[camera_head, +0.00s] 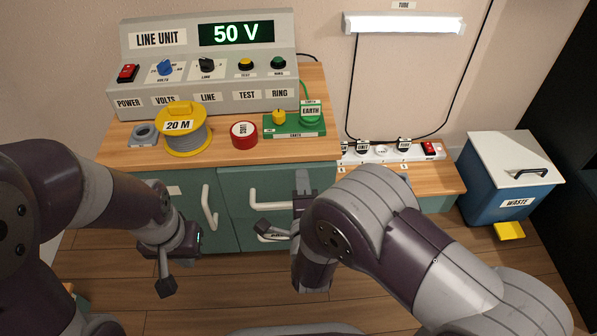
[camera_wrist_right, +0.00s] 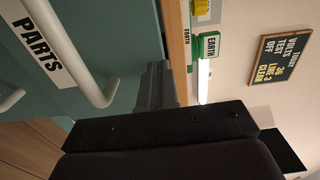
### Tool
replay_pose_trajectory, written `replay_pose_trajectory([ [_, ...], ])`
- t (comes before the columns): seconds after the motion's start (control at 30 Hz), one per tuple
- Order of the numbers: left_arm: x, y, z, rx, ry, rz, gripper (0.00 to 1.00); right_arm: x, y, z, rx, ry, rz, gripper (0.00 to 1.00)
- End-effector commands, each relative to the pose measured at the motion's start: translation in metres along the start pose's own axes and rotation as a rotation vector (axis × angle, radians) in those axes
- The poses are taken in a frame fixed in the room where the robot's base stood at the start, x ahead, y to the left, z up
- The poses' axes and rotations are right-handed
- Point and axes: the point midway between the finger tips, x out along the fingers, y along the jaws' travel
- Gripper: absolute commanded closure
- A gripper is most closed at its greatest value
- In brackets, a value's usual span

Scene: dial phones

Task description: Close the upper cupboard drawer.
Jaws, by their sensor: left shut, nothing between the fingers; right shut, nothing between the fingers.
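The upper drawer has a teal front (camera_head: 255,178) under the worktop's front edge, with a white bar handle (camera_head: 270,204). The front and handle (camera_wrist_right: 98,90) also show in the right wrist view. My left gripper (camera_head: 157,190) is shut and empty before the left cupboard door.
The left door (camera_head: 185,200) has a white handle (camera_head: 209,207). A line unit (camera_head: 210,75), yellow cable reel (camera_head: 185,140) and red tape roll (camera_head: 243,134) stand on the worktop. A blue waste bin (camera_head: 505,185) stands right.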

Motion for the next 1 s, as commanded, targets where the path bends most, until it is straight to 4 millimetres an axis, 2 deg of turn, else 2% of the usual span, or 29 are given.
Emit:
replay_pose_trajectory([
  [0.43,-0.001,0.0,0.0,0.0,0.0,0.0,1.0,-0.002,0.0,-0.001,0.001,0.001,-0.001,1.0],
  [0.67,0.004,0.0,0.001,0.0,-0.001,0.0,1.0,0.02,0.001,-0.001,0.002,0.002,-0.001,1.0],
  [1.0,0.004,0.0,0.001,0.0,0.0,0.0,1.0,0.024,-0.002,-0.001,0.005,0.004,-0.006,1.0],
])
